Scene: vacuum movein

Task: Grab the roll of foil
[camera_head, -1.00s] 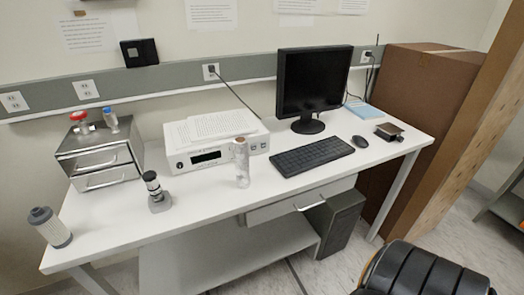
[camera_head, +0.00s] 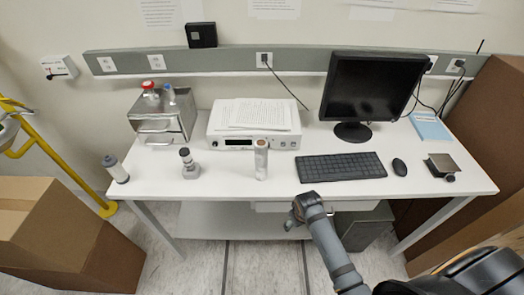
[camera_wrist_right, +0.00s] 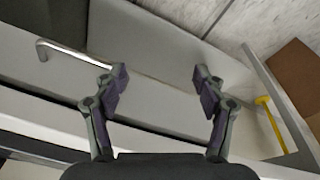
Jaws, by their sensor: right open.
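The roll of foil (camera_head: 261,160) looks like a pale silvery cylinder with a brownish top end. It stands upright near the front edge of the white desk (camera_head: 230,184), in front of the white instrument, in the head view. My right gripper (camera_head: 296,213) is in front of the desk edge, below and to the right of the roll, apart from it. In the right wrist view my right gripper (camera_wrist_right: 160,80) is open with nothing between its fingers; the roll does not show there. My left gripper is not in view.
A keyboard (camera_head: 341,167) lies right of the roll. A small dark-topped device (camera_head: 189,164) and a grey cylinder (camera_head: 116,169) stand to its left. A drawer handle (camera_wrist_right: 72,52) juts out near my right gripper. A cardboard box (camera_head: 62,235) stands on the floor at left.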

